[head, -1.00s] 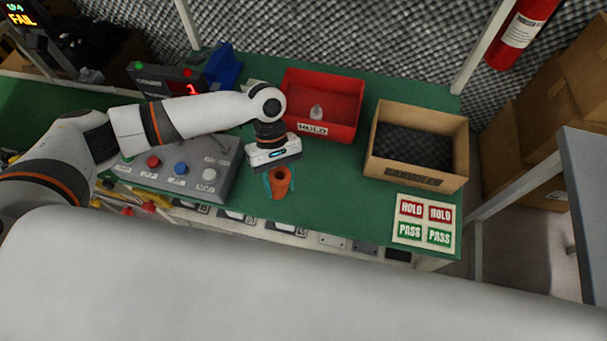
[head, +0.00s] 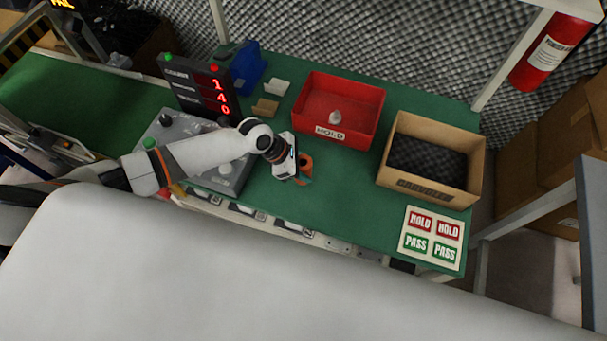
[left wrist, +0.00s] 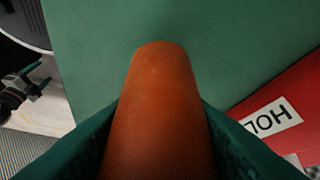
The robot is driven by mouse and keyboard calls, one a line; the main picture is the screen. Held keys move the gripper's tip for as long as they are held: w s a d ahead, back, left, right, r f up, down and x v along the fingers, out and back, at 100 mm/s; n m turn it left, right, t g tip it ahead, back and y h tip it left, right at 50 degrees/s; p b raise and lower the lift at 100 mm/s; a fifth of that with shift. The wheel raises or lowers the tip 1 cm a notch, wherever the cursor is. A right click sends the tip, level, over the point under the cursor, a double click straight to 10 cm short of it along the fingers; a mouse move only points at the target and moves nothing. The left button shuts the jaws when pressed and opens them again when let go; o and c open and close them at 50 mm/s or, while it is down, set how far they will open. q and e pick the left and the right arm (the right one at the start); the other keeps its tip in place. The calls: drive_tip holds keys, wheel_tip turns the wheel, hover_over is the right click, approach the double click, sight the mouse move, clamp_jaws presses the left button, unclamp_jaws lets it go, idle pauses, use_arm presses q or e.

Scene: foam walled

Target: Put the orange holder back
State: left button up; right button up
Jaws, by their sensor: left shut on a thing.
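The orange holder (head: 306,162) is held in my left gripper (head: 303,174), over the green bench top and in front of the red HOLD bin. In the left wrist view the orange holder (left wrist: 160,110) fills the middle, with a teal finger on each side. My left gripper is shut on it. Much of the holder is hidden by the gripper in the head view, and I cannot tell how far it is above the bench. In the left wrist view, my right gripper (left wrist: 26,88) shows at the left edge with its teal fingers spread and nothing between them.
The red HOLD bin (head: 374,105) contains a small pale object. A cardboard box (head: 470,165) with dark foam stands to its right. A sheet of HOLD and PASS labels (head: 432,262) lies at the front right. A button panel (head: 226,185) and a red-digit display (head: 203,88) are at left.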

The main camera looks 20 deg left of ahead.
use_arm(q)
drive_tip(key=shift+f+b, duration=0.3)
drive_tip(key=shift+f, duration=1.55)
drive_tip(key=o, duration=1.1)
drive_tip(key=shift+f, duration=0.1)
drive_tip(key=shift+o, duration=0.2)
drive_tip(key=p+v, duration=0.1)
drive_tip(key=v, duration=1.1)
drive_tip(key=shift+s, duration=0.1)
